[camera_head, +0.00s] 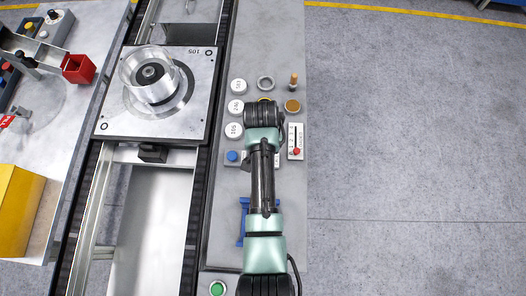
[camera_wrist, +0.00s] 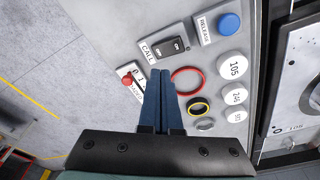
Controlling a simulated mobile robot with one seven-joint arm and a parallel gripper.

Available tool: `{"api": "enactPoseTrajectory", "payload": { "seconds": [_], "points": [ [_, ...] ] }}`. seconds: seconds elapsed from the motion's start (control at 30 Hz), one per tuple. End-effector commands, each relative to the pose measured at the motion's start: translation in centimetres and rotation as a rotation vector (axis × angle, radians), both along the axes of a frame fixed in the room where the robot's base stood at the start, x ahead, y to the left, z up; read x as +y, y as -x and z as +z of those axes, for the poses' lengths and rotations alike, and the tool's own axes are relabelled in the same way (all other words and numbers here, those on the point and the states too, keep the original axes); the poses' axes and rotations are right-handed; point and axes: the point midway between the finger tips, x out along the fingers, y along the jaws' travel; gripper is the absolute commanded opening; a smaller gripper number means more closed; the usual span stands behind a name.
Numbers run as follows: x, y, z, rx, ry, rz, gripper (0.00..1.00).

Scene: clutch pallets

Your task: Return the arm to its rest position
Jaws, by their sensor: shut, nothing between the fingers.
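My gripper (camera_wrist: 160,100) shows in the wrist view as two blue fingers pressed together, empty, over the grey panel. In the head view my arm reaches up from the bottom over the panel, and its dark end hides the fingers. Near the fingers in the wrist view are a red ring (camera_wrist: 187,69), a black-and-yellow ring (camera_wrist: 198,107) and a slider with a red knob (camera_wrist: 127,82). I cannot tell whether the fingers touch the panel.
Left of the panel, a pallet (camera_head: 112,122) marked 105 sits on the conveyor, carrying a clear cup around a metal part (camera_head: 152,85). White numbered discs (camera_head: 234,130) line the panel's left side. A yellow box (camera_head: 18,210) stands far left. The floor right is clear.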

Motion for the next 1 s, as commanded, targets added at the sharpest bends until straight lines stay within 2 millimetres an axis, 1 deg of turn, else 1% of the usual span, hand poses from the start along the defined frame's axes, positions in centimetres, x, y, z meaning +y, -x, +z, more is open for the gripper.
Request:
{"api": "enactPoseTrajectory", "payload": {
  "seconds": [0.03, 0.13, 0.8, 0.87, 0.93, 0.97, 1.0],
  "points": [
    [0.0, 0.0, 0.9, 0.0, 0.0, 0.0, 0.0],
    [0.0, 0.0, 1.4, 0.0, 0.0, 0.0, 0.0],
    [0.0, -0.2, 1.4, -0.007, 0.0, 0.002, 0.0],
    [0.1, -1.8, 2.3, -0.065, -0.003, 0.017, 0.0],
    [0.2, -4.5, 4.4, -0.169, -0.004, 0.046, 0.0],
    [0.3, -5.8, 5.6, -0.225, -0.004, 0.062, 0.0],
    [0.4, -7.7, 7.6, -0.311, -0.002, 0.085, 0.0]
  ]
}}
